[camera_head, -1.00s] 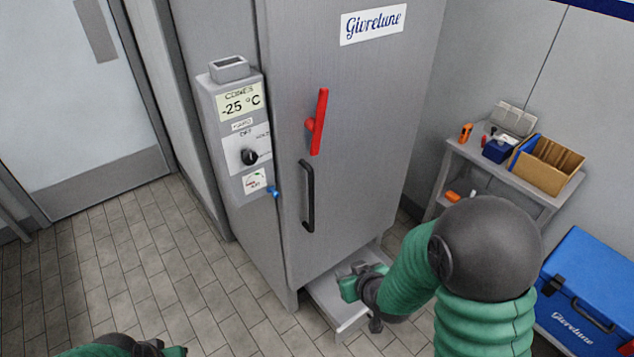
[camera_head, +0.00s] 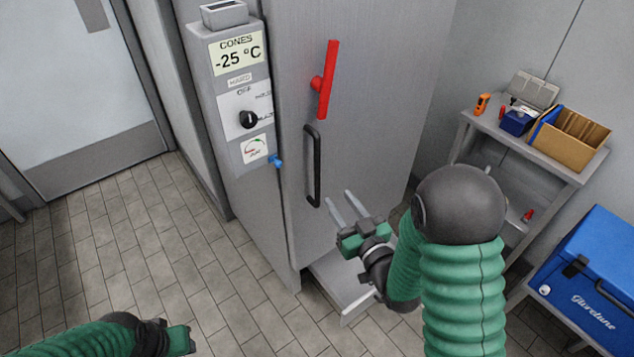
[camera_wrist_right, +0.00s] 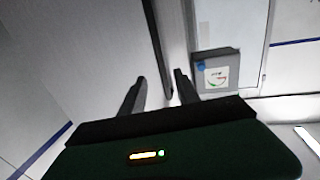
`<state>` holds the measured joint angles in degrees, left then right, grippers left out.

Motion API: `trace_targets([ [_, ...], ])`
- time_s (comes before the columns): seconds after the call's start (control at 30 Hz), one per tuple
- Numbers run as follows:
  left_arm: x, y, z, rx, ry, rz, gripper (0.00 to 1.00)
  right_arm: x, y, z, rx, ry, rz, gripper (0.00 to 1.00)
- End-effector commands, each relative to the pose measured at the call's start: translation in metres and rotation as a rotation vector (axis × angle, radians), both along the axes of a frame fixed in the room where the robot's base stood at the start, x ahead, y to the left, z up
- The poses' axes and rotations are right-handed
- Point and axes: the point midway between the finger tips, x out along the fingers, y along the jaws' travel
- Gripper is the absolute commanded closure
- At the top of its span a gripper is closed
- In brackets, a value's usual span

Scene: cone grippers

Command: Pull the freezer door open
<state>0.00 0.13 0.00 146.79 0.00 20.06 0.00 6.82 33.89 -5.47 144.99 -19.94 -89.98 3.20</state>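The grey freezer door (camera_head: 365,120) is shut flush in its cabinet. A black upright bar handle (camera_head: 313,168) is on its left side. A red lever (camera_head: 328,80) sits above the handle, slightly tilted from vertical. My right gripper (camera_head: 338,197) is open and empty, its two fingers spread just right of the handle's lower end. In the right wrist view a dark bar, seemingly the handle (camera_wrist_right: 157,45), runs between and beyond the fingertips; contact cannot be told. My left gripper (camera_head: 180,339) is low at the lower left, away from the freezer; its fingers are not clear.
A control panel (camera_head: 236,105) with a black knob and blue peg adjoins the freezer's left. A low tray or step (camera_head: 338,285) juts out beneath the door. A shelf cart (camera_head: 520,145) and blue cooler (camera_head: 590,275) stand right. Tiled floor at left is free.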

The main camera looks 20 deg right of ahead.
Motion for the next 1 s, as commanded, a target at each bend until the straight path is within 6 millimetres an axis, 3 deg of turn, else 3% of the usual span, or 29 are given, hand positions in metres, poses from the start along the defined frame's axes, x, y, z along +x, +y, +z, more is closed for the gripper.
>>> trace_targets([
  [0.3,0.001,0.0,0.012,0.0,-0.005,0.0,0.62,0.084,0.014,0.005,0.001,-0.001,0.003,0.62],
  [0.5,0.001,0.0,0.013,0.0,-0.004,0.0,0.62,0.119,0.019,0.004,0.001,0.0,0.003,0.62],
  [0.87,0.001,0.0,0.013,0.0,-0.004,0.0,0.62,0.128,0.02,0.004,0.001,0.001,0.002,0.62],
  [1.0,0.001,0.0,0.013,0.0,-0.004,0.0,0.62,0.128,0.02,0.004,0.001,0.001,0.002,0.8],
])
